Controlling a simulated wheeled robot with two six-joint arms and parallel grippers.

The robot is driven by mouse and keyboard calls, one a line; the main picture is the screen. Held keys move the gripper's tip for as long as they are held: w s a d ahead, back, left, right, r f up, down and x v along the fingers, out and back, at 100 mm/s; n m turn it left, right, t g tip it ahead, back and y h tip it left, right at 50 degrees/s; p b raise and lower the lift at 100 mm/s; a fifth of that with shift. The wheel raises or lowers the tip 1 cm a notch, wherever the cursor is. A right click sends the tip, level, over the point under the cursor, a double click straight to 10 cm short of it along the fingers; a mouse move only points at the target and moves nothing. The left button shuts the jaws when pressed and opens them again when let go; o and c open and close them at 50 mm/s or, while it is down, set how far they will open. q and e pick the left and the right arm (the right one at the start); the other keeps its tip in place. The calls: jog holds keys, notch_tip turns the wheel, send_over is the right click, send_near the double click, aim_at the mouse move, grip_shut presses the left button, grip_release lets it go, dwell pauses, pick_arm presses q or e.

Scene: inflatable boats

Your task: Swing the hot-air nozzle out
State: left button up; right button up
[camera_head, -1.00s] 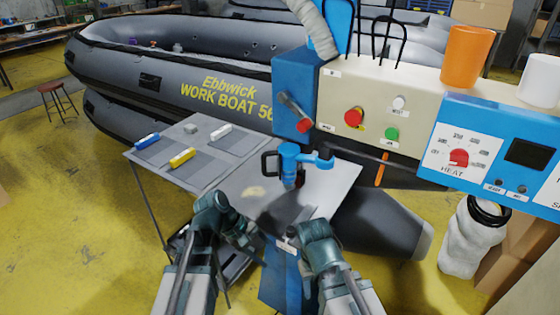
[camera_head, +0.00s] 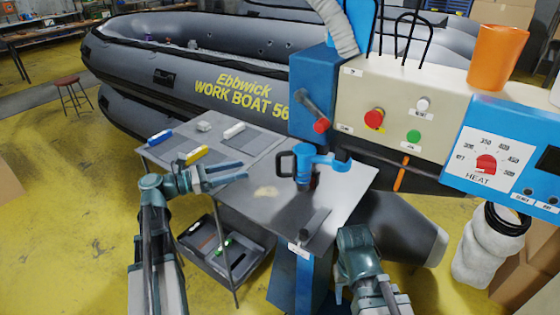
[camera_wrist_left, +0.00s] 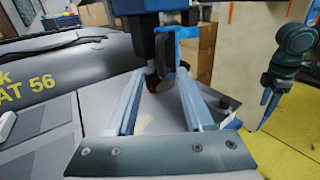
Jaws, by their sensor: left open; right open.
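A blue swivelling unit (camera_head: 305,163) with a black looped handle (camera_head: 280,164) stands over the grey work table; I take it for the hot-air nozzle, its tip hidden. In the left wrist view a blue and dark part (camera_wrist_left: 180,33) shows beyond my fingers. My left gripper (camera_head: 238,172) is open and empty, left of the handle and apart from it, pointing right; its spread fingers also show in the left wrist view (camera_wrist_left: 158,80). My right gripper is low at the table's front right, pointing down; its fingers show in the left wrist view (camera_wrist_left: 268,103), empty.
The control cabinet (camera_head: 355,90) carries a red-knobbed lever (camera_head: 312,112), buttons and a heat dial (camera_head: 486,164). A dark tray (camera_head: 225,248) is below. Grey boats (camera_head: 190,50) stand behind.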

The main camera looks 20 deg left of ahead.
aim_at(278, 159)
pick_arm(q)
jog(key=x, duration=1.3)
jog(key=shift+c, duration=0.2)
grip_shut()
dwell(0.9)
